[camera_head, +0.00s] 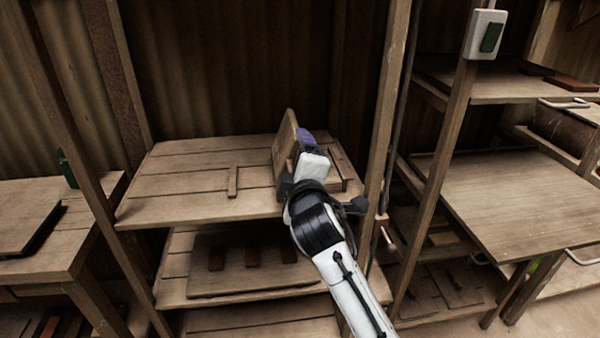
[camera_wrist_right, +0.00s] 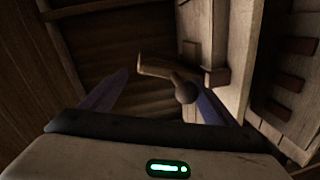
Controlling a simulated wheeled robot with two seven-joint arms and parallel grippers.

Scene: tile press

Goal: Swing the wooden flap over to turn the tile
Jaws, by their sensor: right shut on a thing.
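The wooden flap (camera_head: 285,150) stands nearly upright on the middle shelf's tabletop in the head view, seen at a slant. My right gripper (camera_head: 304,142), with purple fingers, is at the flap's right side. In the wrist view its fingers (camera_wrist_right: 165,97) stand either side of a dark round knob (camera_wrist_right: 185,90), and it is shut on this handle of the flap. A wooden piece (camera_wrist_right: 165,67) shows just beyond the knob. A small reddish-brown patch shows between flap and gripper; I cannot tell whether it is the tile. My left gripper is not in view.
The plank tabletop (camera_head: 190,185) is clear left of the flap except for a small wooden strip (camera_head: 233,182). A lower shelf (camera_head: 240,290) holds several dark tiles. Wooden posts (camera_head: 392,100) stand close right of the flap. Another table (camera_head: 510,195) is at the right.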

